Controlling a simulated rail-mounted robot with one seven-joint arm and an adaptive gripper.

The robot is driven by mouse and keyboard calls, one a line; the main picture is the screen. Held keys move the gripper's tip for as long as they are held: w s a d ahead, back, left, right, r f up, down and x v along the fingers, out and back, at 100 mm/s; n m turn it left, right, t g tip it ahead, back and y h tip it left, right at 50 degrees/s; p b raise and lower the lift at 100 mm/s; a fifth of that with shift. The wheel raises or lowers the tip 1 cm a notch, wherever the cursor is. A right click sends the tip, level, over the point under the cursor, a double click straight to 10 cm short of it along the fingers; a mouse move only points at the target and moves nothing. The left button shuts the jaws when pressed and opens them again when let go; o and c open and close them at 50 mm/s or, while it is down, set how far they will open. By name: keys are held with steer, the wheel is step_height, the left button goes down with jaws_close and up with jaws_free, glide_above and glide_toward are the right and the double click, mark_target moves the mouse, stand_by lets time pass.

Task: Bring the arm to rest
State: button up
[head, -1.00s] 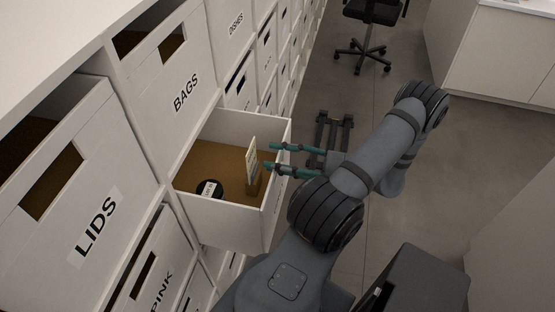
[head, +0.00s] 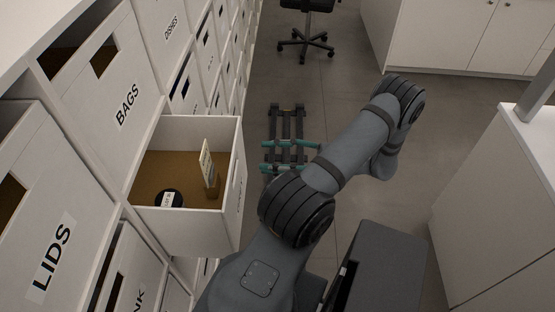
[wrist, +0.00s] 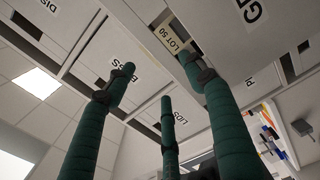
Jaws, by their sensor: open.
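My gripper (head: 265,156) has teal fingers spread apart and empty. In the head view it is just to the right of the open drawer (head: 187,230), with a small gap to the drawer's edge. In the wrist view its three fingers (wrist: 168,95) point up toward the drawer fronts, with nothing between them.
The open drawer holds a dark round jar (head: 168,199) with a white label and an upright card (head: 207,163) in a wooden block; the card reads "LOT 50" in the wrist view (wrist: 172,38). Labelled drawers line the left. A chair (head: 307,40) stands at the back; white cabinets stand right.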

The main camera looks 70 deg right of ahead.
mark_target(234, 160)
steer(key=shift+v, duration=0.9)
steer(key=x, duration=1.2)
steer(key=shift+w+a, duration=0.1)
steer(key=shift+w, duration=0.35)
steer(key=shift+s, duration=0.1)
